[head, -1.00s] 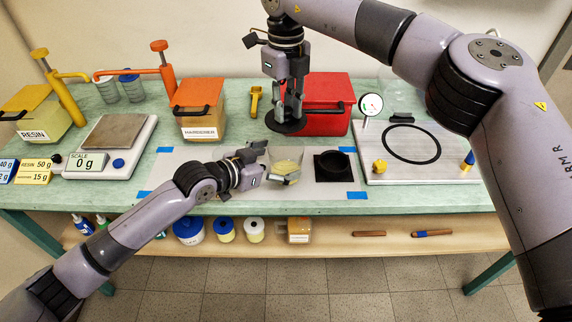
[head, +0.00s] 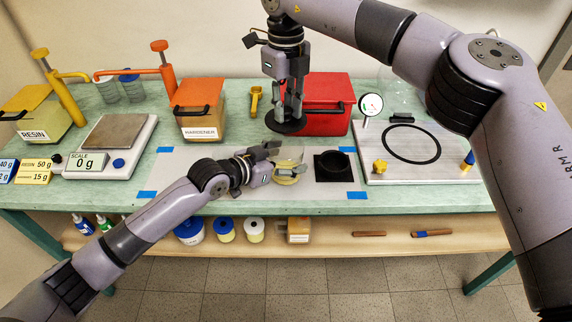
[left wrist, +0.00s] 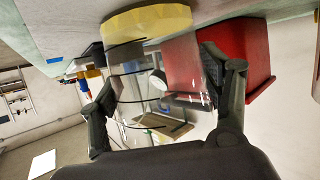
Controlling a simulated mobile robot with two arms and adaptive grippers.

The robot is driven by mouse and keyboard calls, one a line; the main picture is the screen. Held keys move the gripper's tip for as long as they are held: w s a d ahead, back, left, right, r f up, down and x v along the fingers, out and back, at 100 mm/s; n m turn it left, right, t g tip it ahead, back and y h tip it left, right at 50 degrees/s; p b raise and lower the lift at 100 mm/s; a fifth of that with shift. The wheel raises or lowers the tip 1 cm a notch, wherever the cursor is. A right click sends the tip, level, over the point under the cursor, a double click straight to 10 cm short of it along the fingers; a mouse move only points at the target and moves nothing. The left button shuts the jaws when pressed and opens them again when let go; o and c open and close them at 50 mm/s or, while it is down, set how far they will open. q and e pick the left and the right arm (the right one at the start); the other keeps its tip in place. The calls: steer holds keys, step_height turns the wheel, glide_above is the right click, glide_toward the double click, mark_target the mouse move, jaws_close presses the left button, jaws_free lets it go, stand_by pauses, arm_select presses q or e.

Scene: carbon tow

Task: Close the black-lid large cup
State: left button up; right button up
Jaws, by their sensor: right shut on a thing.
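The large cup (head: 288,156) is clear, with yellow contents low in it, and stands upright on the pale mat. In the left wrist view the cup (left wrist: 160,75) appears upside down, its yellow contents (left wrist: 147,20) at the top. My left gripper (head: 274,156) is at the cup's left side, its fingers spread on either side of the cup. Contact is hard to tell. My right gripper (head: 291,112) points down and is shut on the round black lid (head: 286,127), holding it above and behind the cup.
A black square holder (head: 333,173) with a round ring is right of the cup. A red box (head: 326,105) stands behind the lid. A metal plate with a dial gauge (head: 412,152) is at right; the scale (head: 110,145) is at left.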

arm_select(q)
steer(key=c, duration=1.2)
steer(key=shift+o, duration=0.2)
arm_select(e)
steer(key=shift+f, duration=2.5)
steer(key=shift+f, duration=0.9)
steer(key=shift+f, duration=0.6)
steer(key=o, duration=0.8)
steer(key=shift+c, duration=0.2)
